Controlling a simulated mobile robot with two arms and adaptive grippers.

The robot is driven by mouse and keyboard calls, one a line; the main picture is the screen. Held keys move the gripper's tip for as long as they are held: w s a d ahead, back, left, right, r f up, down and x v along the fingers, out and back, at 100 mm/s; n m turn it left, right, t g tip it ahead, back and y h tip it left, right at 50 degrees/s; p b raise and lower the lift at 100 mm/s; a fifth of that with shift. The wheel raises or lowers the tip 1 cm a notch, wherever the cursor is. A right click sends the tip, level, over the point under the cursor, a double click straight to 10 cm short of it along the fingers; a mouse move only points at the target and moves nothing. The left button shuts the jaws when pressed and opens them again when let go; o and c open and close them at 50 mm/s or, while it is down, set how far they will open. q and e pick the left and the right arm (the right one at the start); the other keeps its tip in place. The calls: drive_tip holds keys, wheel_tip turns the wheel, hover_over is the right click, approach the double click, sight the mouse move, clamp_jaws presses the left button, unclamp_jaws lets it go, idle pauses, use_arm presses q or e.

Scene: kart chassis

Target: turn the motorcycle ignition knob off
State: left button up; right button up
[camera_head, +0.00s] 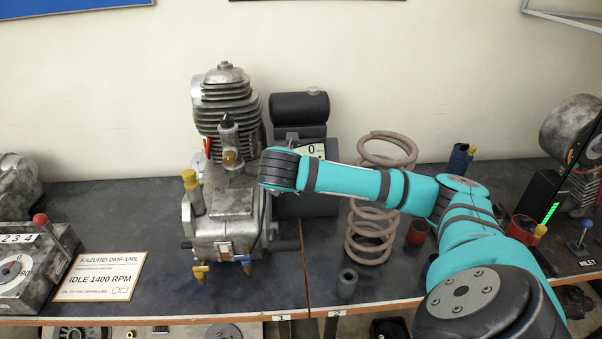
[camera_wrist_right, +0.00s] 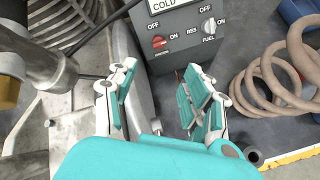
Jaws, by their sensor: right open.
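A dark grey control box (camera_wrist_right: 183,55) shows at the top of the right wrist view. It carries a round red knob (camera_wrist_right: 159,43) with OFF at its upper left and ON at its right. A grey knob labelled FUEL (camera_wrist_right: 208,26) sits to its right. I cannot tell which label the red knob points at. My right gripper (camera_wrist_right: 158,75) is open and empty, its fingers apart in front of the box, below the red knob and not touching it. In the head view the box (camera_head: 318,204) is partly behind my right arm, which hides its knobs and the gripper.
A finned engine (camera_head: 224,195) stands left of the box. A tall brown coil spring (camera_head: 368,250) stands to its right, with a small grey cylinder (camera_head: 347,284) in front. An idle RPM sign (camera_head: 101,277) lies at the left.

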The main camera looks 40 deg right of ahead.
drive_tip(key=x, duration=1.6)
drive_tip(key=shift+w+f+p, duration=0.3)
use_arm(q)
drive_tip(key=shift+a+r, duration=0.2)
drive_tip(key=shift+a, duration=0.8)
drive_tip(key=shift+a, duration=0.1)
use_arm(e)
clamp_jaws()
use_arm(q)
drive_tip(key=shift+r, duration=0.1)
use_arm(e)
drive_tip(key=shift+r, duration=0.1)
